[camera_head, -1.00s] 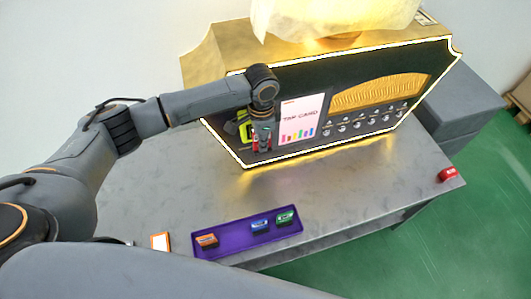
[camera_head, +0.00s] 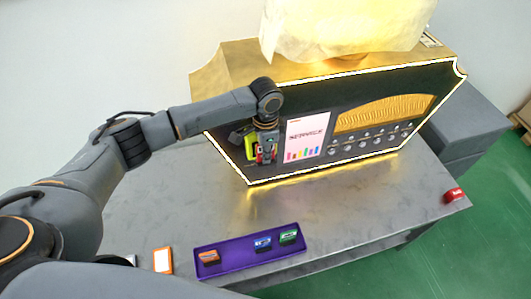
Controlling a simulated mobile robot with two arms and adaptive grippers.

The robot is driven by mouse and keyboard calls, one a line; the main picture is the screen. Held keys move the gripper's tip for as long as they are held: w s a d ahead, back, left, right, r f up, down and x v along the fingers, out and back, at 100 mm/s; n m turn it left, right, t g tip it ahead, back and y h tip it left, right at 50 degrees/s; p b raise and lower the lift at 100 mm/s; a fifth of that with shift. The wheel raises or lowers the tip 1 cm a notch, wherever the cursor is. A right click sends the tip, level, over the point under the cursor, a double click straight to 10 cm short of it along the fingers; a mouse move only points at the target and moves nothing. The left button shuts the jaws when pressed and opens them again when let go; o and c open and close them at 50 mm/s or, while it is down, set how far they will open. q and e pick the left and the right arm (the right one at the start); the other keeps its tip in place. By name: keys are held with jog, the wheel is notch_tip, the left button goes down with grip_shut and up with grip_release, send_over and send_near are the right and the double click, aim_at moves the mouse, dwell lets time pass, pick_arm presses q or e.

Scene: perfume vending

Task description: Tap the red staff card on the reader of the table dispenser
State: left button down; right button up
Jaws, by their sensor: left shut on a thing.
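The table dispenser (camera_head: 380,136) is a black-fronted gold box with a lit white edge, standing at the back of the table. Its screen (camera_head: 306,138) reads "SERVICE" above coloured bars. My left gripper (camera_head: 266,155) is at the front face, just left of the screen, shut on the red staff card (camera_head: 258,157). Only a little red of the card shows between the fingers. The reader area there has a yellow-green lit edge and is mostly covered by the gripper. I cannot tell whether card and reader touch. My right gripper is not in view.
A purple tray (camera_head: 228,265) at the table's front holds orange, blue and green items. An orange-edged white card (camera_head: 162,261) lies left of it. A red item (camera_head: 454,195) sits at the right edge. The grey tabletop (camera_head: 350,205) between is clear.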

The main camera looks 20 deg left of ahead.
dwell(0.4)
pick_arm(q)
jog(key=shift+w+a+p, duration=0.15)
jog(key=shift+p, duration=0.25)
dwell(0.4)
dwell(0.5)
dwell(0.4)
jog(key=shift+r+p, duration=0.1)
jog(key=shift+p, duration=0.25)
jog(key=s+d+p, duration=0.6)
jog(key=s+p, duration=0.2)
jog(key=s, duration=0.1)
dwell(1.1)
